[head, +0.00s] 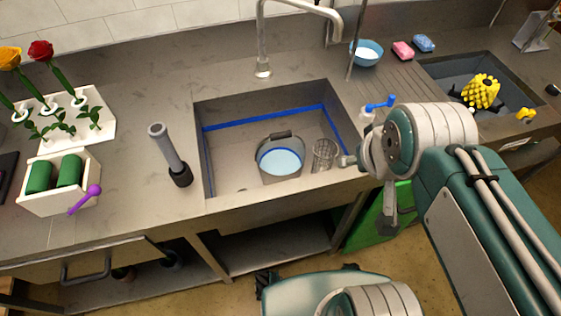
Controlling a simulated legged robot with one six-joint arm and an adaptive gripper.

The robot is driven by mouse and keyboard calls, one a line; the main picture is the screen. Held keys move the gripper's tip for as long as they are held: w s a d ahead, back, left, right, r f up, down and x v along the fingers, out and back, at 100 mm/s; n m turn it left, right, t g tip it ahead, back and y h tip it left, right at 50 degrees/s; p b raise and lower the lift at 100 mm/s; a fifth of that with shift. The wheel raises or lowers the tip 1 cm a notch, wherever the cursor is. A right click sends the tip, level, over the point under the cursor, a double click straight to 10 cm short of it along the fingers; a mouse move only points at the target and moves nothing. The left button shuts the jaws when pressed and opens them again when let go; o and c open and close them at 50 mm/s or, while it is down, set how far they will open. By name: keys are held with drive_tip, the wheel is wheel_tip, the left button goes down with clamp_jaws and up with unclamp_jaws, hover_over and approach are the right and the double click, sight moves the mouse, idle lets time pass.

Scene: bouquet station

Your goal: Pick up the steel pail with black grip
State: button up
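The steel pail (268,176) stands upright in the left sink basin, holding something pale blue like water. Its black grip (280,134) shows at the back of its rim. My arm reaches in from the lower right, and its end, my gripper (347,161), is small and partly hidden by my wrist at the right side of this basin. It is to the right of the pail and apart from it. The fingers cannot be made out clearly, and nothing is seen held.
A clear glass (324,155) stands close to the pail's right side. The faucet (263,65) rises behind the basin. A grey cylinder tool (170,155) stands on the left counter. A blue bowl (359,59) and a basin with a yellow object (481,91) are at right.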

drive_tip(key=shift+o, duration=0.3)
drive_tip(key=n+g+h, duration=0.2)
drive_tip(key=n+g, duration=0.1)
drive_tip(key=n, duration=1.8)
hover_over(279, 133)
drive_tip(key=s+a, duration=0.2)
wheel_tip(279, 133, down, 12)
drive_tip(key=x, duration=0.5)
drive_tip(key=shift+d, duration=0.15)
drive_tip(key=shift+x, duration=3.05)
drive_tip(key=shift+s, duration=0.2)
clamp_jaws()
